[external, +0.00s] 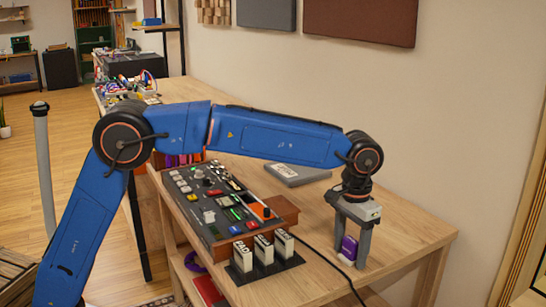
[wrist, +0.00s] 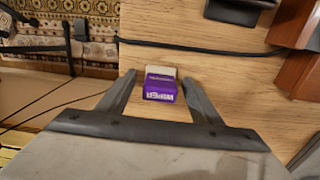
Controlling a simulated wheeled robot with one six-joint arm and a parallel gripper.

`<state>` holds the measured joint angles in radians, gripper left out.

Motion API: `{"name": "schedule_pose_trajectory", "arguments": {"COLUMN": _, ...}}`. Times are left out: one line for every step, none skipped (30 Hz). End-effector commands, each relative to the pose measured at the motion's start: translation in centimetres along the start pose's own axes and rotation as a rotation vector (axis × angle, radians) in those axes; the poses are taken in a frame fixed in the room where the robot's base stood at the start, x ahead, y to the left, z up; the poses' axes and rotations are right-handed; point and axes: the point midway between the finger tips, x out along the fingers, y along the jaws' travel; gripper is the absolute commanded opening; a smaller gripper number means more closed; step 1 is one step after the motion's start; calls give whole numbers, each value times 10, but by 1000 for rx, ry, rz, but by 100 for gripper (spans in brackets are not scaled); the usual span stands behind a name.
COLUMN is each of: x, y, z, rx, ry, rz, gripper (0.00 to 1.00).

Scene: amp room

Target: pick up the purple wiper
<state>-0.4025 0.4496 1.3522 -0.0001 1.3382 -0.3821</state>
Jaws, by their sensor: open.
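The purple wiper (external: 348,249) is a small block on the wooden table at the right. In the wrist view the wiper (wrist: 160,90) shows a purple face with white lettering and a pale end away from me. My gripper (external: 351,240) points down over it in the external view, with a finger on either side. In the wrist view my gripper (wrist: 158,78) is open, its fingertips left and right of the wiper. A gap shows between the wiper and each finger.
A rack (external: 264,268) with labelled white blocks stands left of my gripper. A mixing console (external: 215,203) with wooden sides lies further left. A grey flat case (external: 292,174) lies behind. A black cable (wrist: 200,46) crosses the table near the wiper.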

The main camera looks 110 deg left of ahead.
Motion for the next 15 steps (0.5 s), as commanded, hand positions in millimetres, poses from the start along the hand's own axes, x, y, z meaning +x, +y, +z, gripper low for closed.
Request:
{"name": "schedule_pose_trajectory", "arguments": {"x": 0, "y": 0, "z": 0, "rx": 0, "ry": 0, "rz": 0, "gripper": 59}}
{"name": "schedule_pose_trajectory", "arguments": {"x": 0, "y": 0, "z": 0, "rx": 0, "ry": 0, "rz": 0, "gripper": 55}}
{"name": "schedule_pose_trajectory", "arguments": {"x": 0, "y": 0, "z": 0, "rx": 0, "ry": 0, "rz": 0, "gripper": 45}}
{"name": "schedule_pose_trajectory", "arguments": {"x": 0, "y": 0, "z": 0, "rx": 0, "ry": 0, "rz": 0, "gripper": 38}}
{"name": "schedule_pose_trajectory", "arguments": {"x": 0, "y": 0, "z": 0, "rx": 0, "ry": 0, "rz": 0, "gripper": 31}}
{"name": "schedule_pose_trajectory", "arguments": {"x": 0, "y": 0, "z": 0, "rx": 0, "ry": 0, "rz": 0, "gripper": 21}}
{"name": "schedule_pose_trajectory", "arguments": {"x": 0, "y": 0, "z": 0, "rx": 0, "ry": 0, "rz": 0, "gripper": 14}}
{"name": "schedule_pose_trajectory", "arguments": {"x": 0, "y": 0, "z": 0, "rx": 0, "ry": 0, "rz": 0, "gripper": 14}}
{"name": "schedule_pose_trajectory", "arguments": {"x": 0, "y": 0, "z": 0, "rx": 0, "ry": 0, "rz": 0, "gripper": 14}}
{"name": "schedule_pose_trajectory", "arguments": {"x": 0, "y": 0, "z": 0, "rx": 0, "ry": 0, "rz": 0, "gripper": 14}}
{"name": "schedule_pose_trajectory", "arguments": {"x": 0, "y": 0, "z": 0, "rx": 0, "ry": 0, "rz": 0, "gripper": 14}}
{"name": "schedule_pose_trajectory", "arguments": {"x": 0, "y": 0, "z": 0, "rx": 0, "ry": 0, "rz": 0, "gripper": 14}}
{"name": "schedule_pose_trajectory", "arguments": {"x": 0, "y": 0, "z": 0, "rx": 0, "ry": 0, "rz": 0, "gripper": 14}}
{"name": "schedule_pose_trajectory", "arguments": {"x": 0, "y": 0, "z": 0, "rx": 0, "ry": 0, "rz": 0, "gripper": 14}}
{"name": "schedule_pose_trajectory", "arguments": {"x": -1, "y": 0, "z": 0, "rx": 0, "ry": 0, "rz": 0, "gripper": 14}}
